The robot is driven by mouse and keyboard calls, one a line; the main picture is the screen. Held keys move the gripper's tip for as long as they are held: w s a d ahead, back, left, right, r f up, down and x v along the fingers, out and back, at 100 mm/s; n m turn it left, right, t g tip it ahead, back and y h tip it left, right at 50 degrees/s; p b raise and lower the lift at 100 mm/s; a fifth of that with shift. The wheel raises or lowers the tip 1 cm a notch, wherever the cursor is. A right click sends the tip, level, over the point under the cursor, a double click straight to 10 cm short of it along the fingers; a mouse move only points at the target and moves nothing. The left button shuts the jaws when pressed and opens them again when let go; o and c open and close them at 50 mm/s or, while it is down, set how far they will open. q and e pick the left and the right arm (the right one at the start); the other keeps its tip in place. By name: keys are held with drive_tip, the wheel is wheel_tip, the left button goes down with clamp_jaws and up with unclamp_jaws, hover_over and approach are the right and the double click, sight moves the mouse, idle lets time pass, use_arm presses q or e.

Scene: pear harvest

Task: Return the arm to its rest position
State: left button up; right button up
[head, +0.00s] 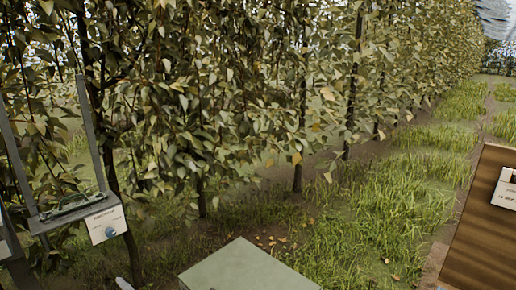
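The fingers are not closed on any leaf or fruit that I can see. My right gripper's fingers are not seen. A white printed part (505,190) is cut off at the right edge, over a brown wooden surface (480,240); I cannot tell whether it belongs to my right arm.
A flat grey-green top (250,268) stands at the bottom middle. Grass (375,220) lies open between it and the wooden surface. No pear is clearly visible.

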use_arm(q)
drive_tip(key=s+d+f+n+g+h, duration=0.1)
drive_tip(key=s+d+f+h, duration=0.35)
drive_tip(key=f, duration=0.65)
drive_tip(key=s+d+f+n+g+h, duration=0.1)
drive_tip(key=s+d+f+n+h, duration=0.1)
drive_tip(key=s+d+f, duration=0.65)
drive_tip(key=s+d+f+n+h, duration=0.1)
drive_tip(key=s+d+f+h, duration=0.3)
drive_tip(key=f, duration=0.8)
drive_tip(key=s+d+f+n+g+h, duration=0.1)
drive_tip(key=s+d+f+n, duration=0.2)
drive_tip(key=s, duration=0.7)
drive_tip(key=s+d+f+n+g+h, duration=0.1)
drive_tip(key=s+d+f+n, duration=0.2)
drive_tip(key=s+f, duration=0.3)
drive_tip(key=s+d+f+n+g+h, duration=0.1)
drive_tip(key=s+d+f+n, duration=0.2)
drive_tip(key=s, duration=1.1)
wheel_tip(320, 180, down, 2)
drive_tip(key=shift+s+d+f+h, duration=0.15)
drive_tip(key=shift+d+h, duration=0.2)
drive_tip(key=shift+d, duration=0.6)
drive_tip(key=c, duration=0.5)
drive_tip(key=shift+a+n, duration=0.15)
drive_tip(key=shift+n, duration=0.15)
